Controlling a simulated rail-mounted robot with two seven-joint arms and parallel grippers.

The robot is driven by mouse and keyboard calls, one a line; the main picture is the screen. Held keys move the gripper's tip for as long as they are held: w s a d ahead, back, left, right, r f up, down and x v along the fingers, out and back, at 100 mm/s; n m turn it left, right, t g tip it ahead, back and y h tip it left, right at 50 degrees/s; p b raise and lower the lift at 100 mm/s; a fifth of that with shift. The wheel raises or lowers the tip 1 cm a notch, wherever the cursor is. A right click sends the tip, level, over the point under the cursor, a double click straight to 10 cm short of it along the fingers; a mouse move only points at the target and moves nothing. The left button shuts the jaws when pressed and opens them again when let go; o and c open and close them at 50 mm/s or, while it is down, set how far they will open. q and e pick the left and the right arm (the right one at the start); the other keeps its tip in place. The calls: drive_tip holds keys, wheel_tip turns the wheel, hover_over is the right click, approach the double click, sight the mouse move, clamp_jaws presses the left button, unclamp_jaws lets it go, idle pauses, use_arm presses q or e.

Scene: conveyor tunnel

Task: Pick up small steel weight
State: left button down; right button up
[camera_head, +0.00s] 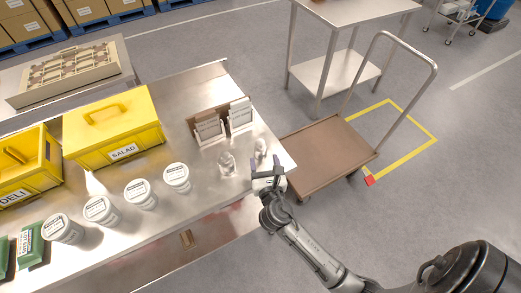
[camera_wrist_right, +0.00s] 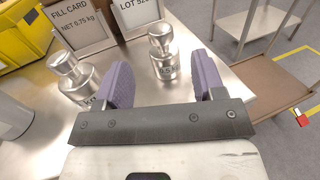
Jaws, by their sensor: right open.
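The small steel weight (camera_head: 261,148), a shiny knobbed cylinder, stands upright near the right end of the steel table. In the right wrist view, the small steel weight (camera_wrist_right: 163,58) stands just beyond and between the two purple fingers, with part of a printed mark showing. A larger steel weight (camera_head: 227,163) stands to its left; it also shows in the wrist view (camera_wrist_right: 75,80). My right gripper (camera_head: 266,170) is open and empty at the table's front right edge, close to the small weight. My left gripper is not in view.
Two card holders (camera_head: 222,122) stand behind the weights. White tubs (camera_head: 176,177) and yellow bins (camera_head: 115,128) fill the table's left part. A brown platform cart (camera_head: 325,153) stands off the table's right end.

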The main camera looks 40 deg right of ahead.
sight(261, 147)
drive_tip(key=shift+b+x, duration=0.55)
drive_tip(key=shift+x, duration=3.25)
drive_tip(key=shift+r, duration=0.15)
drive_tip(key=shift+r, duration=0.1)
clamp_jaws()
